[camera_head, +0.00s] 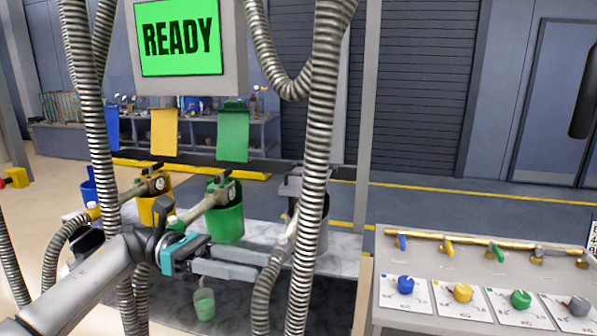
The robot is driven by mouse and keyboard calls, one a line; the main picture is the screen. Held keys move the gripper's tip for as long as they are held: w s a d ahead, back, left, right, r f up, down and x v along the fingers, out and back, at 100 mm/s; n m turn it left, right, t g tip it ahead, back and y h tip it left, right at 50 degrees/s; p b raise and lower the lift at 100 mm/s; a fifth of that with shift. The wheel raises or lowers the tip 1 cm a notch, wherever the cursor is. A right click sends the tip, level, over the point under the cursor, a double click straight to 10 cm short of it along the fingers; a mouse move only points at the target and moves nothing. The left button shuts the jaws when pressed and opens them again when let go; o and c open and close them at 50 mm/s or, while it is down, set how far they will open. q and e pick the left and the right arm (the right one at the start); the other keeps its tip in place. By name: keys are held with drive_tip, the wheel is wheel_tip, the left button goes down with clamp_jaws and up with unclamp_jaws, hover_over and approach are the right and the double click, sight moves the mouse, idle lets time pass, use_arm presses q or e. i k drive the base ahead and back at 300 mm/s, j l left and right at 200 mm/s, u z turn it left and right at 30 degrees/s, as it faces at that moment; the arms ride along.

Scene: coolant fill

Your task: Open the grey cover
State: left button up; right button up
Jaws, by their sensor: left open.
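A grey container (323,235) stands on the bench at the right of the row, largely hidden behind a ribbed hose. A grey piece at its top (290,184) looks like the grey cover, lying low rather than standing up; the hose hides much of it. Blue (112,128), yellow (164,132) and green (233,134) panels stand upright behind the blue, yellow and green containers. My left gripper (258,264), with teal on its body, is open and empty. It points right, in front of the green container (226,222) and lower left of the grey one. My right gripper is out of view.
Ribbed hoses (318,150) hang across the bench (345,250). Metal nozzles or taps reach over the containers. A small green cup (204,304) is below. A panel (450,268) with coloured knobs and levers stands at right. A screen (180,38) reads READY.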

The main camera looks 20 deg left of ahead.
sight(291, 185)
drive_tip(key=i+j, duration=0.3)
drive_tip(key=i, duration=0.15)
drive_tip(key=i+j, duration=0.25)
drive_tip(key=i, duration=0.2)
drive_tip(key=i+j, duration=0.3)
drive_tip(key=i, duration=0.1)
